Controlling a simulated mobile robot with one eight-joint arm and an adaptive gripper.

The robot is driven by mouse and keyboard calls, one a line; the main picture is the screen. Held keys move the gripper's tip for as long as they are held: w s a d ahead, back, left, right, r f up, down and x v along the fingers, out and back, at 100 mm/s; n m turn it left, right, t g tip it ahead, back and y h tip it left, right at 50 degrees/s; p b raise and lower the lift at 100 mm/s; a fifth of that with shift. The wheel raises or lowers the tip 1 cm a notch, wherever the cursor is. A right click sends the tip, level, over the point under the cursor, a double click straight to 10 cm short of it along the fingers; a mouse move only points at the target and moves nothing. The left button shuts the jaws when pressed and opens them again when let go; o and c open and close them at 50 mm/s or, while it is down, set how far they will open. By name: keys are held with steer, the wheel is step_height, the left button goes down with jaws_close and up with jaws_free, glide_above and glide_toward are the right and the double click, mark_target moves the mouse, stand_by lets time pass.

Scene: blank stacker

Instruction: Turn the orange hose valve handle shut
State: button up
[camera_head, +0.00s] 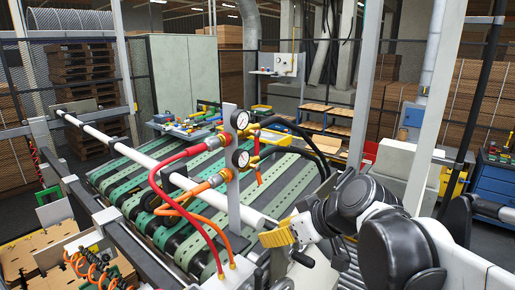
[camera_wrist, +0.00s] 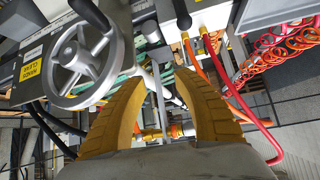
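A grey upright plate (camera_head: 232,195) carries two round gauges. An orange hose (camera_head: 205,222) joins it at an orange fitting (camera_head: 212,182), and a red hose (camera_head: 152,185) joins above. Brass valve parts are on the plate's right side, with a small red-orange handle (camera_head: 259,177) hanging down; I cannot tell surely which hose it serves. My gripper (camera_head: 267,238) has yellow fingers and is below and right of the plate. In the wrist view my gripper (camera_wrist: 160,78) is open, with the plate's edge and a brass fitting (camera_wrist: 152,133) seen between and beyond the fingers.
A grey handwheel (camera_wrist: 85,65) is close to the left finger in the wrist view. A long white bar (camera_head: 140,155) crosses above the green-slatted bed (camera_head: 180,205). Coiled orange hoses (camera_wrist: 285,45) are at the right. A grey post (camera_head: 365,80) stands behind my arm.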

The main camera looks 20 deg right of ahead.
mark_target(260, 179)
steer(key=w+d+r+n+t+y, duration=0.2)
steer(key=w+d+r+n+t, duration=0.15)
steer(key=w+d+r, duration=0.4)
steer(key=shift+n, duration=0.25)
steer(key=x, duration=0.4)
steer(key=p+x, duration=0.1)
steer(key=x, duration=0.3)
steer(key=r+x, duration=0.1)
steer(key=x, duration=0.4)
steer(key=shift+w+a, duration=0.2)
steer(key=shift+a, duration=0.05)
steer(key=shift+c, duration=0.4)
steer(key=shift+s, duration=0.1)
jaws_close()
